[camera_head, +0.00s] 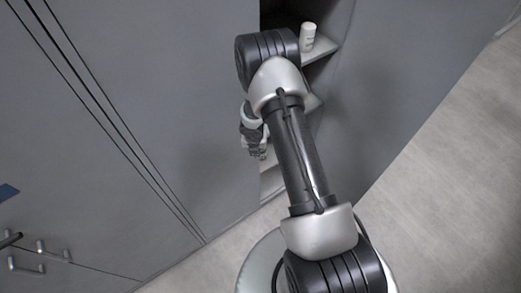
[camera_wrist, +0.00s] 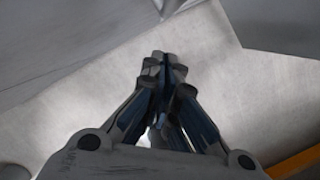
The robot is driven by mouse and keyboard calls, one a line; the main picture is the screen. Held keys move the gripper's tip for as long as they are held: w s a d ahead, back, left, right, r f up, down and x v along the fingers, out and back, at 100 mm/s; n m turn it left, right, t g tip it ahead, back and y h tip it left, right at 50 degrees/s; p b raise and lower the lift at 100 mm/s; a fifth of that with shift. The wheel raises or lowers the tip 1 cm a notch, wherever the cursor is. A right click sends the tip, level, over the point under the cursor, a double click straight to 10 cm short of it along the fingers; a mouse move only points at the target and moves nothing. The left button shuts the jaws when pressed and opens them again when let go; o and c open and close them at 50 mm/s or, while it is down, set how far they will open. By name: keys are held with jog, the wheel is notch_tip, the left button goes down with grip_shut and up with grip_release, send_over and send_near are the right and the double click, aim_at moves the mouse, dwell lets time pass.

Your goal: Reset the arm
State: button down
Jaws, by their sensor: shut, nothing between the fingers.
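My gripper (camera_wrist: 165,68) is shut and empty in the wrist view, its fingertips together over a pale floor. In the head view my gripper (camera_head: 259,154) hangs low beside the grey cabinet front, left of my arm's dark forearm. The arm is bent, with its elbow up near the dark cabinet opening and the wrist folded down. Part of the wrist is hidden behind the arm in the head view.
A grey cabinet (camera_head: 130,90) fills the left. An open shelf unit (camera_head: 320,50) behind my arm holds a white bottle (camera_head: 308,36) close to the elbow. A grey panel (camera_head: 400,70) stands to the right. Pale floor (camera_head: 450,200) is clear at lower right.

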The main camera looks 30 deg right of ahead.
jog(key=s+a+r+m+t+h+b, duration=0.1)
jog(key=s+r+m+b, duration=0.45)
jog(key=r, duration=0.55)
jog(key=s+r+m+h+b, duration=0.1)
jog(key=s+r+m+b, duration=0.1)
jog(key=r+m+b, duration=0.6)
jog(key=s+a+m+y+b, duration=0.1)
jog(key=s+a+m+b, duration=0.2)
jog(key=s, duration=0.4)
jog(key=s+a+m+y+b, duration=0.1)
jog(key=s+a+m+b, duration=0.3)
jog(key=s+m, duration=0.3)
jog(key=s+a+m+t+y+b, duration=0.1)
jog(key=s+a+m+b, duration=0.2)
jog(key=s+m+b, duration=0.2)
jog(key=shift+s+a+f+m, duration=0.25)
jog(key=shift+s+m, duration=0.4)
jog(key=shift+s, duration=0.45)
